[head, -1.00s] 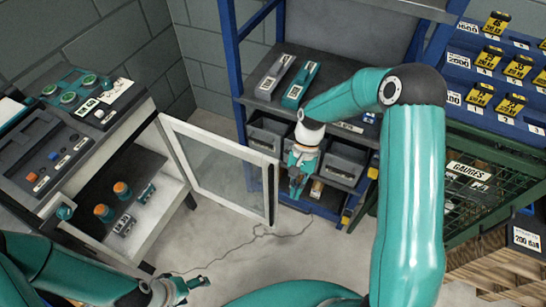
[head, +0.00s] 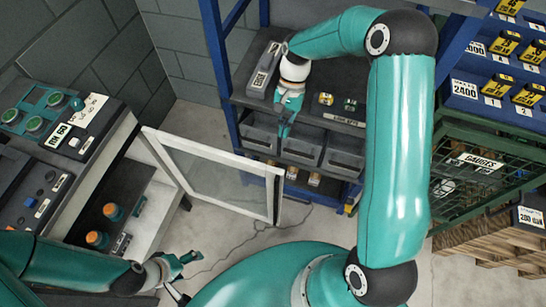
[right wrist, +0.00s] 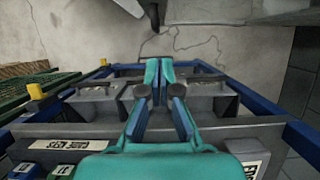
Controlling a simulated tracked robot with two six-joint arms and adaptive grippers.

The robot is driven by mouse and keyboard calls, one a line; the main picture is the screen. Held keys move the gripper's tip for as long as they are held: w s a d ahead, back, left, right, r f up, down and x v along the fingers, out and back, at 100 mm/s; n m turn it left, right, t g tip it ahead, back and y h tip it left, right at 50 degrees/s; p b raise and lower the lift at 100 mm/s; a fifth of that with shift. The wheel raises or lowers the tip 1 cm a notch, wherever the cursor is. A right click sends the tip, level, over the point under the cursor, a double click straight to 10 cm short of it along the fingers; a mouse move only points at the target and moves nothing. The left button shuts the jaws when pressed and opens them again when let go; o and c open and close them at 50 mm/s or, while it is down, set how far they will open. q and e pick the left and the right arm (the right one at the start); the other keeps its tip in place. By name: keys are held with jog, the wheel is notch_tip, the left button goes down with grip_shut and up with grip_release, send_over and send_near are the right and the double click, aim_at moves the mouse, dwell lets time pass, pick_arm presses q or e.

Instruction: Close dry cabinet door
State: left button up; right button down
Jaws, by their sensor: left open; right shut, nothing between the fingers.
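The dry cabinet (head: 146,218) stands at the left with its front open. Its glass door (head: 215,178) in a white frame stands swung out wide to the right, over the floor. My left gripper (head: 192,260) is open and empty, low in the picture, in front of the cabinet opening and nearer to me than the door; I see no contact. My right gripper (head: 285,128) is shut and empty, pointing down in front of the blue shelf's grey bins, beyond the door. In the right wrist view its fingers (right wrist: 159,68) lie together above the bins.
Orange-capped bottles (head: 97,239) stand inside the cabinet. The blue-framed shelf (head: 216,70) with grey bins (head: 299,146) stands behind the door. A green mesh cage (head: 470,165) is at the right. A thin dark line runs over the floor (head: 215,235).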

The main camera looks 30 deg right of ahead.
jog(key=s+a+f, duration=0.1)
jog(key=f, duration=0.1)
jog(key=s+a+f+p, duration=0.1)
jog(key=s+a+f, duration=0.1)
jog(key=f, duration=0.1)
jog(key=s+a+f+p, duration=0.1)
jog(key=a+f, duration=0.1)
jog(key=f, duration=0.1)
jog(key=shift+s+f, duration=0.2)
jog(key=shift+s, duration=0.2)
jog(key=shift+s+a+f+p, duration=0.1)
jog(key=shift+s+a+p, duration=0.1)
jog(key=shift+a+p, duration=0.1)
jog(key=shift+d, duration=0.1)
